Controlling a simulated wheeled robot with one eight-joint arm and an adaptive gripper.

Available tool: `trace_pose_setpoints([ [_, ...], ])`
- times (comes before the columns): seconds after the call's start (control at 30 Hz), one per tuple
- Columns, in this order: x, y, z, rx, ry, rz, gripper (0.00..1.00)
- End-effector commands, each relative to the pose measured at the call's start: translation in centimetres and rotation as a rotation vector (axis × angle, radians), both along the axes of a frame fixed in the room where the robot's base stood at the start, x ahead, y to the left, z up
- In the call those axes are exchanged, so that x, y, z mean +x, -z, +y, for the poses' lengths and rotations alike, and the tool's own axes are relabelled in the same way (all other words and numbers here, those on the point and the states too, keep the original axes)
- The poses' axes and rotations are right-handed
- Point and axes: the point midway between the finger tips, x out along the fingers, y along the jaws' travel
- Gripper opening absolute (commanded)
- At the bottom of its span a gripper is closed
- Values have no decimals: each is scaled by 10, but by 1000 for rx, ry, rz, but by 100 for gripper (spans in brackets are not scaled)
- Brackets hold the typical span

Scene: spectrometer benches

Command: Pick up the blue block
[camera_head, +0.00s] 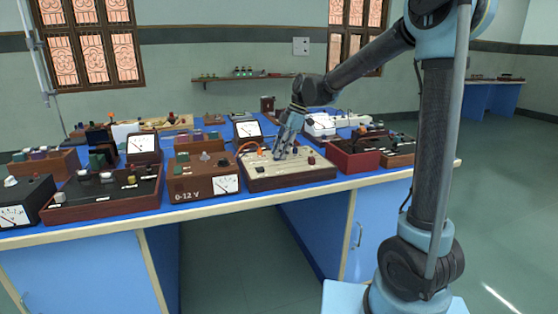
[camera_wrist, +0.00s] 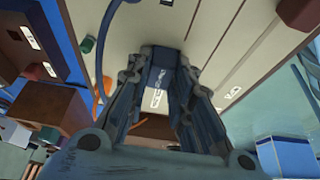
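My gripper (camera_head: 287,154) points down over a cream-topped instrument board (camera_head: 322,175) in the head view. Its fingers stand apart, one on each side of a gap, in the wrist view (camera_wrist: 160,78). A dark blue shape (camera_wrist: 160,56) shows at the far end between the fingertips. I cannot tell whether it is the blue block, or whether the fingers touch it. No separate blue block can be made out in the head view; the fingers hide part of the board there.
An orange wire (camera_head: 248,147) loops at the board's left. A brown 0-12 V meter box (camera_head: 195,184) stands left of it and a red-brown box (camera_head: 354,160) right of it. More instruments crowd the blue bench top. A wall shelf (camera_head: 240,78) is behind.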

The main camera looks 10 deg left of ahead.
Motion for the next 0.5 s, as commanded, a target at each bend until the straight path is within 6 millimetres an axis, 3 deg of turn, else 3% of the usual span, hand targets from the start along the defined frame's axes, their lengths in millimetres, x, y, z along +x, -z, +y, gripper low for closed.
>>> trace_pose_setpoints([
  [0.37, 0, -1, 0, 0, 0, 0, 0],
  [0.5, 0, -11, 0, 0, 0, 0, 0],
])
